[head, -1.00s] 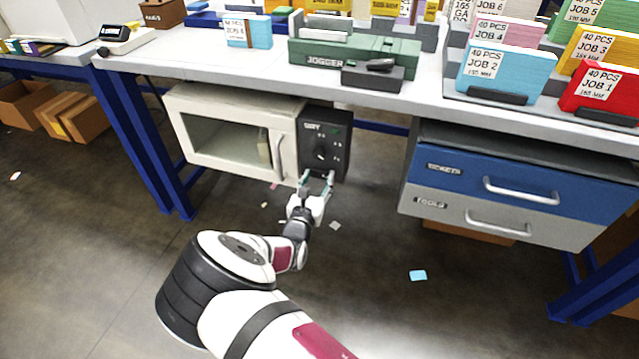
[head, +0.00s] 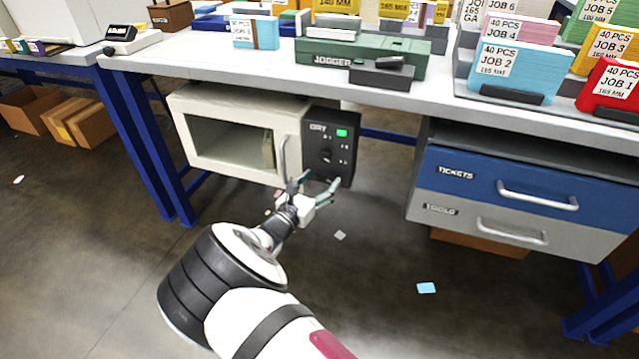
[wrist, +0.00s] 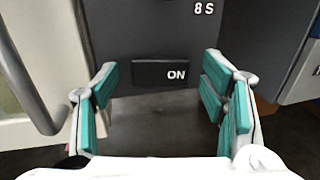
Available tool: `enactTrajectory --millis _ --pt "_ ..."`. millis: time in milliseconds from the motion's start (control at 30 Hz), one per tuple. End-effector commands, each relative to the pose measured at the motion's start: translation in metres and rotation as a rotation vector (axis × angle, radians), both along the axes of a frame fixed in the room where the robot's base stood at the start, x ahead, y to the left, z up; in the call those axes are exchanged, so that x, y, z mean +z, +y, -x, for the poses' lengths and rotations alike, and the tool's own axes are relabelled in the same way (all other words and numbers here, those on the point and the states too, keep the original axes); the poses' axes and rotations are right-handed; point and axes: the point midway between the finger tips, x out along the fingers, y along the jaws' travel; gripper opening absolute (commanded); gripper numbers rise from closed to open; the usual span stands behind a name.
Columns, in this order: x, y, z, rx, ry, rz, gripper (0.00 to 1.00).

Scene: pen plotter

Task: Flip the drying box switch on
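The drying box (head: 240,172) is a cream box with a glass door, hung under the bench. Its dark control panel (head: 345,165) is on the right side, marked DRY, with a round knob (head: 325,155) and a lit green light (head: 342,133). In the wrist view a dark switch (wrist: 160,73) marked ON sits low on the panel (wrist: 145,30). My gripper (head: 312,184) is in front of the panel's lower part. In the wrist view my gripper (wrist: 160,95) is open, with teal pads spread either side of the switch and nothing between them.
The door handle (wrist: 30,85) stands close to the left of my gripper. The bench top (head: 240,68) is above, and a drawer unit (head: 520,190) is to the right. The floor below is open, with small paper scraps.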

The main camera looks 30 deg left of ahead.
Motion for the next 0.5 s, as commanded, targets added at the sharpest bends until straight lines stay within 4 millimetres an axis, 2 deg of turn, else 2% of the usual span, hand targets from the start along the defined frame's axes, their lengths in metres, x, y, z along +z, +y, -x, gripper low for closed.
enactTrajectory --millis 267,367,500 --pt "-0.001 0.000 0.002 0.001 0.001 0.001 0.67" --pt "-0.001 0.001 0.011 0.002 0.001 0.000 0.67" --pt "0.000 0.000 0.032 0.002 0.001 0.001 0.67"
